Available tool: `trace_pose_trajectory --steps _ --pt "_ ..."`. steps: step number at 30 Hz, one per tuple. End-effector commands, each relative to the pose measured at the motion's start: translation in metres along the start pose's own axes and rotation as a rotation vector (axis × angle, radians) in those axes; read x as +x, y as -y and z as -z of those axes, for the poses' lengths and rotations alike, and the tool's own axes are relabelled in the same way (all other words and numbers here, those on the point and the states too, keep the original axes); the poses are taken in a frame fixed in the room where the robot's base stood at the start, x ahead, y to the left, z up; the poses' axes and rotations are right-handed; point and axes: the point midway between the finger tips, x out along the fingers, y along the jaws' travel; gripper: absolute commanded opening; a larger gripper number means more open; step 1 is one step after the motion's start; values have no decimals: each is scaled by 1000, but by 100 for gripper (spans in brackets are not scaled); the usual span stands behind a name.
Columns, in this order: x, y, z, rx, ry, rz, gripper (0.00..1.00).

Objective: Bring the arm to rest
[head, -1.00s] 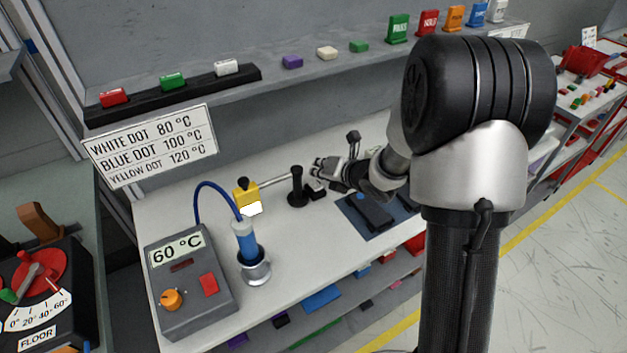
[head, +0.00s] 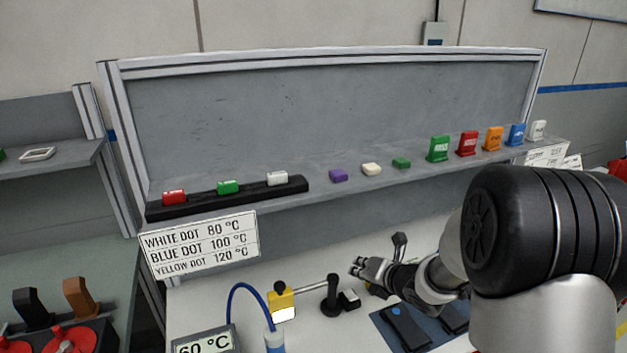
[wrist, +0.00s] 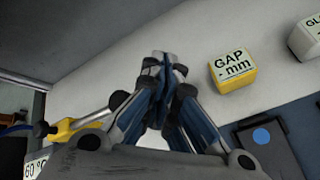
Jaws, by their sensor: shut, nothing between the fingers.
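My gripper (head: 357,265) is over the white bench top in the head view, left of my large black and silver arm joint. In the wrist view my gripper (wrist: 163,62) has its fingers together, with nothing between them. It stands just right of a black post on a round base (head: 331,296). A dark blue mat (head: 383,318) with a black device marked by a blue dot (head: 403,326) lies below and right of it. The device also shows in the wrist view (wrist: 264,150).
A yellow block labelled "GAP mm" (wrist: 232,70) stands near the fingers. A yellow holder (head: 281,299) and a temperature unit reading 60 °C (head: 204,343) are at left. A shelf (head: 320,195) with coloured blocks runs behind. A temperature sign (head: 200,246) hangs below it.

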Motion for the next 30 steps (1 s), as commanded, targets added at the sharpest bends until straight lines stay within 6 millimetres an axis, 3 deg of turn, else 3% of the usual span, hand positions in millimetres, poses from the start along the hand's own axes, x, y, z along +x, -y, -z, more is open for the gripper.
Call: trace_pose_trajectory --steps 5,8,11,14,17,21,27,30 --pt "-45 -10 -32 275 101 129 0" --pt "-90 -13 -44 564 198 224 0" --pt "-139 -16 -42 882 298 295 0" --pt "-187 -19 -25 1211 389 344 0" --pt "-233 -24 4 1546 467 381 0" --pt "-288 -33 60 1990 541 436 0" --pt "-334 -46 130 2417 585 531 0" --pt "-344 -49 148 2514 594 567 0"
